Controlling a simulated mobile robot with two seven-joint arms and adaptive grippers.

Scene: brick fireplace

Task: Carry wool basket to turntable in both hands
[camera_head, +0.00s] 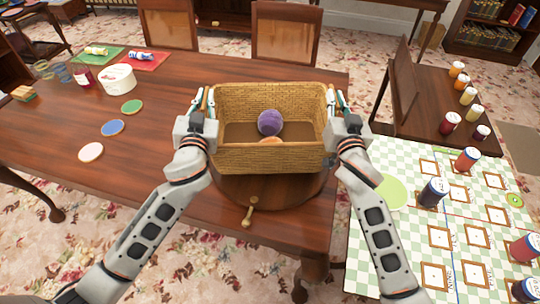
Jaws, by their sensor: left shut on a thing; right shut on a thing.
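The wool basket (270,160) is a woven tan box. A purple ball of wool (270,122) and a partly hidden orange one (271,141) are inside. My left gripper (207,103) is shut on the basket's left side and my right gripper (338,103) is shut on its right side. The basket looks level. The round wooden turntable (285,191) shows below the basket's near side, with a small brass handle (250,211) at its front. I cannot tell whether the basket touches the turntable.
Coloured discs (112,127), a white round box (118,78) and red and green mats (142,61) lie on the left of the table (150,180). A checked board (410,235) with several jars is at right. Two chairs (286,32) stand behind.

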